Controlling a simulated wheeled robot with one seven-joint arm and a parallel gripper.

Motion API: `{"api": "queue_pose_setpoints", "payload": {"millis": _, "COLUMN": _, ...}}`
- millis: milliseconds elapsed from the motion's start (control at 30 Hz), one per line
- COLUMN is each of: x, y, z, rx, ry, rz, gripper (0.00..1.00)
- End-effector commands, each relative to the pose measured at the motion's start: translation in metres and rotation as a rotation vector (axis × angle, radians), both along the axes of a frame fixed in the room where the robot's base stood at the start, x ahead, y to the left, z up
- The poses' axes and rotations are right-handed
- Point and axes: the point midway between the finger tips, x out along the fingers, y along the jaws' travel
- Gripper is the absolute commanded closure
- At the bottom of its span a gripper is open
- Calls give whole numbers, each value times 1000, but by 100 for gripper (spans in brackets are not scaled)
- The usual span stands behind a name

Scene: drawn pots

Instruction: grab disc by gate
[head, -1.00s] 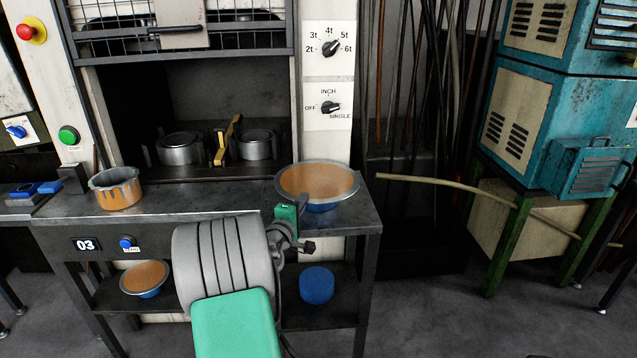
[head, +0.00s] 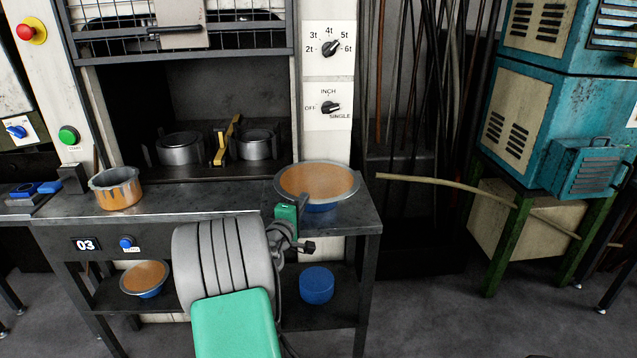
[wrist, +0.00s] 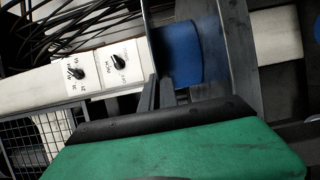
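A wide round disc with an orange top and grey rim (head: 317,181) rests on a blue base at the right end of the press bench. Edge-on, its rim (wrist: 149,35) shows beside the blue base (wrist: 182,52) in the wrist view. My gripper (head: 303,205) is at the near edge of this disc. In the wrist view its two dark fingers (wrist: 157,88) lie close together at the rim's near end. I cannot tell whether they hold the rim. The mesh gate (head: 120,38) is raised above the press opening.
An orange pot (head: 118,188) stands at the bench's left. A second orange-topped disc (head: 145,277) and a blue cylinder (head: 316,285) are on the lower shelf. Metal dies (head: 181,148) sit inside the press.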

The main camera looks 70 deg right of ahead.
Motion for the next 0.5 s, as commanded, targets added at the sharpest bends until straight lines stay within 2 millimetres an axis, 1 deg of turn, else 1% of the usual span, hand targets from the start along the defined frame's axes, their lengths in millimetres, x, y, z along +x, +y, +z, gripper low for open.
{"api": "queue_pose_setpoints", "payload": {"millis": 167, "x": 0, "y": 0, "z": -1, "rx": 1, "ry": 0, "rz": 0, "gripper": 100}}
{"api": "queue_pose_setpoints", "payload": {"millis": 267, "x": 0, "y": 0, "z": 3, "rx": -2, "ry": -1, "rz": 0, "gripper": 100}}
{"api": "queue_pose_setpoints", "payload": {"millis": 500, "x": 0, "y": 0, "z": 19, "rx": -3, "ry": -1, "rz": 0, "gripper": 100}}
